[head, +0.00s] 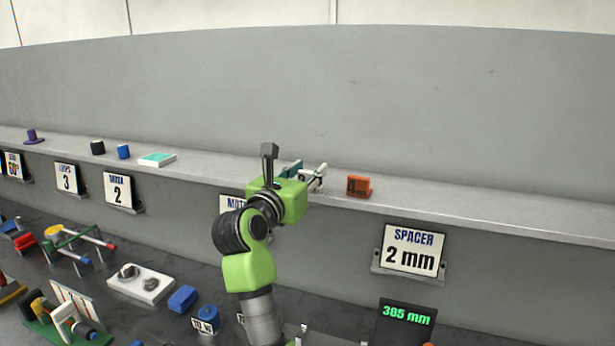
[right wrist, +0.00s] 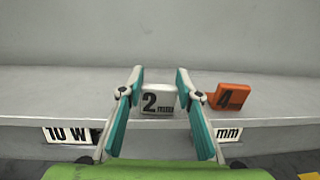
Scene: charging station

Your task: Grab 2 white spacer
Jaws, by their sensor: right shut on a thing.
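The white spacer (right wrist: 158,100), marked 2, is between the two teal fingers of my right gripper (right wrist: 160,84) in the right wrist view, at the shelf edge. The gripper is shut on it. In the head view my right gripper (head: 307,174) is at the shelf, to the left of an orange spacer (head: 358,187); I cannot clearly make out the white spacer there. The orange spacer, marked 4, also shows right of the fingers in the right wrist view (right wrist: 232,96). My left gripper is not in view.
A grey shelf (head: 480,212) runs along the wall. A SPACER 2 mm sign (head: 412,250) hangs below it, above a green-lit display (head: 405,318). A teal-topped block (head: 157,159) and several small parts stand further left. The shelf right of the orange spacer is clear.

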